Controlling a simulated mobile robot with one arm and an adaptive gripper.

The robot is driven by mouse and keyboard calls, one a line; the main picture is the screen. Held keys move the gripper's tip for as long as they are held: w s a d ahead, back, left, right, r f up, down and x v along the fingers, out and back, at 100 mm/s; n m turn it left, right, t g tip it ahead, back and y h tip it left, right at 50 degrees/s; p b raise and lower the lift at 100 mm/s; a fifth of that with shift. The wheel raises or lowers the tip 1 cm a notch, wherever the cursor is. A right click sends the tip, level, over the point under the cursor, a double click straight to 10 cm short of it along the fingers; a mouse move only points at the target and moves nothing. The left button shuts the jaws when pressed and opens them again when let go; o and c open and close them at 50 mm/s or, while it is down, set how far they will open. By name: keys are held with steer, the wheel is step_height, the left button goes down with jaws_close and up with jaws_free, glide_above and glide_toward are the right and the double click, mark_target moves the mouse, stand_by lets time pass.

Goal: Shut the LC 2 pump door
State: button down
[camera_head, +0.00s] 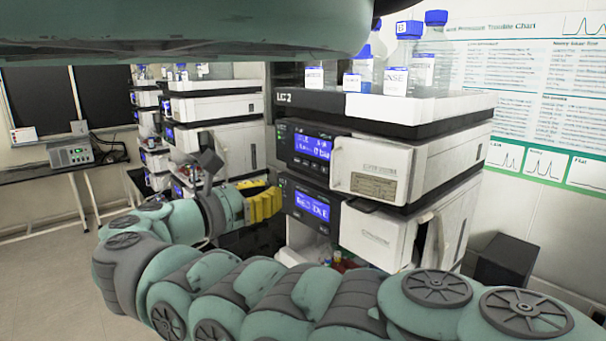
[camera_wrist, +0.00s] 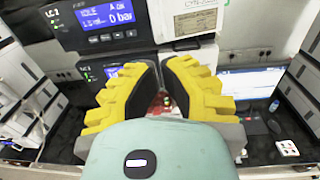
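The LC 2 stack (camera_head: 288,97) stands right of centre in the head view, with its name on the top tray's edge. The upper unit has a lit blue screen (camera_head: 312,147) and a white front panel (camera_head: 372,168) with a printed label. This panel also shows at the top of the wrist view (camera_wrist: 185,22). A lower unit has another blue screen (camera_head: 312,205) and white panel (camera_head: 375,236). I cannot tell which panel is ajar. My gripper (camera_head: 275,202) has yellow fingers in front of the lower unit. In the wrist view its fingertips (camera_wrist: 160,68) are apart, with nothing held between them.
Bottles with blue caps (camera_head: 432,52) stand in the top tray. Other instrument stacks (camera_head: 215,108) stand behind to the left. A dark box (camera_head: 506,260) is at the right. Small red items (camera_wrist: 163,103) show beyond my fingers. A monitor (camera_wrist: 252,82) is at the wrist view's right.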

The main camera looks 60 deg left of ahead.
steer(key=w+p, duration=0.1)
steer(key=p, duration=0.6)
glide_toward(335, 173)
steer(key=w+r, duration=0.1)
steer(key=w, duration=0.2)
steer(key=shift+w+f, duration=0.1)
steer(key=shift+w, duration=0.8)
steer(key=shift+a, duration=0.1)
steer(key=shift+a+f+b, duration=0.15)
steer(key=shift+f+b, duration=0.1)
steer(key=shift+b, duration=0.55)
steer(key=b, duration=0.5)
steer(key=shift+w+a+f+h, duration=0.2)
steer(key=shift+a+h, duration=0.1)
steer(key=shift+a, duration=0.1)
steer(key=b, duration=0.4)
steer(key=shift+w+a+m, duration=0.15)
steer(key=shift+w+m, duration=0.05)
steer(key=shift+m, duration=0.1)
